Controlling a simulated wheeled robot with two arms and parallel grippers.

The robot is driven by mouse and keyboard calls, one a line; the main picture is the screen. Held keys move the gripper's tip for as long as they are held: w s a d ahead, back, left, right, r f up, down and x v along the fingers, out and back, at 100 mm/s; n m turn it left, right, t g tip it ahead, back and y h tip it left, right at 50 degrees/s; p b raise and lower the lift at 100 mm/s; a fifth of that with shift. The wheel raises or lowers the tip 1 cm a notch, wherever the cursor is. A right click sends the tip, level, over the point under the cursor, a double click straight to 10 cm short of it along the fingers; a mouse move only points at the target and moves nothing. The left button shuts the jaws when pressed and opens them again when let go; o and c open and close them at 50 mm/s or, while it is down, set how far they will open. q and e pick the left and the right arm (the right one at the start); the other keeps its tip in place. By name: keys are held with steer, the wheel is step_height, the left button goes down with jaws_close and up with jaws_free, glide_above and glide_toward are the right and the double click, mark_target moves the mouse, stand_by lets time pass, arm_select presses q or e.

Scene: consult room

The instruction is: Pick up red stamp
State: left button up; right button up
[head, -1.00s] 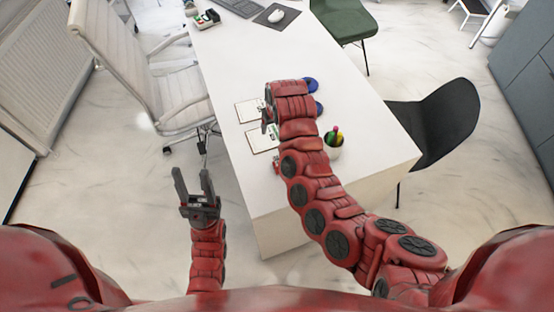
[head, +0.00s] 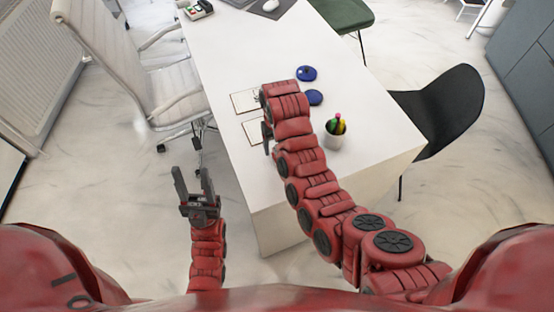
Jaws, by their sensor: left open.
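I cannot make out the red stamp; my red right arm covers part of the white desk (head: 235,60) and may hide it. Two round blue objects (head: 306,73) (head: 314,97) lie on the desk just right of that arm. My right gripper (head: 265,118) is over the desk beside two white cards; only a dark finger edge shows, and the arm hides the rest. My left gripper (head: 193,180) is open and empty, left of the desk over the floor, fingers pointing away from me.
A white chair (head: 125,75) stands left, a black chair (head: 443,108) right. The desk's middle is clear.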

steer(key=shift+f+p, duration=1.3)
steer(key=shift+f, duration=1.5)
jaws_close()
